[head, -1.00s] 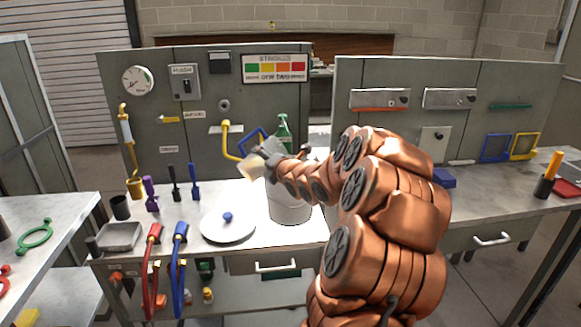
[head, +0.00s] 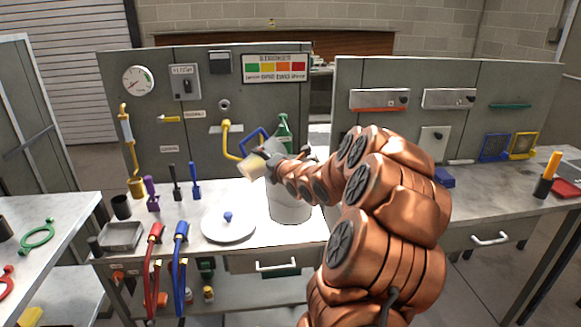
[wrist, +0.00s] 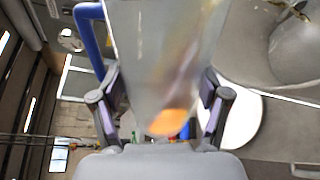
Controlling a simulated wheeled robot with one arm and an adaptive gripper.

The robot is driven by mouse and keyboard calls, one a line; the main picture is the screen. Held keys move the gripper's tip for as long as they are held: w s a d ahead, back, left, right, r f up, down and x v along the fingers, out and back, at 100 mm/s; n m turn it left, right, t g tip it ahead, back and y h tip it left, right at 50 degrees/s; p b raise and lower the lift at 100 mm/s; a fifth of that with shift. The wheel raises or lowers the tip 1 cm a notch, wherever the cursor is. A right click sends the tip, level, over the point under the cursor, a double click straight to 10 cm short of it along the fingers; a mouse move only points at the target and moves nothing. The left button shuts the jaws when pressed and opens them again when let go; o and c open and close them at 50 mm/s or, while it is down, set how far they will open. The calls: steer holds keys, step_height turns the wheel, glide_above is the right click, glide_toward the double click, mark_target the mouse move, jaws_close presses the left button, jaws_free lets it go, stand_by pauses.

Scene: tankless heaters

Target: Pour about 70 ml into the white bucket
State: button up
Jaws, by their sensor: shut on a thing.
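The white bucket (head: 289,208) stands on the left workbench, partly hidden by my arm. My gripper (head: 268,160) is above it and slightly to its left. In the wrist view my gripper (wrist: 160,112) is shut on a grey, see-through-looking vessel (wrist: 160,50), with a finger on each side. A blue bar like a handle (wrist: 89,38) runs along the vessel's left side. In the head view a pale beige part (head: 251,167) shows at the gripper's end. An orange patch (wrist: 169,122) shows low on the vessel. Any liquid level or stream cannot be made out.
A round white lid (head: 228,226) with a blue knob lies left of the bucket. A green spray bottle (head: 283,128) stands behind. A yellow crank (head: 227,140) sticks out from the panel near my gripper. Red and blue hoses (head: 178,250) hang at the bench front.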

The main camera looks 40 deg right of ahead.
steer(key=shift+p, duration=0.3)
steer(key=shift+f+b, duration=0.15)
steer(key=shift+b, duration=0.35)
steer(key=shift+f+b, duration=0.1)
steer(key=shift+b, duration=0.75)
steer(key=n+b, duration=0.1)
steer(key=b, duration=0.3)
steer(key=shift+n+h, duration=0.3)
steer(key=shift+b, duration=0.7)
steer(key=shift+r+n, duration=0.3)
steer(key=shift+r, duration=0.15)
steer(key=shift+d+f+n+b, duration=0.1)
steer(key=shift+n+b, duration=0.2)
steer(key=shift+b, duration=0.65)
steer(key=shift+n+h+b, duration=0.4)
steer(key=shift+n+b, duration=0.1)
steer(key=shift+b, duration=0.65)
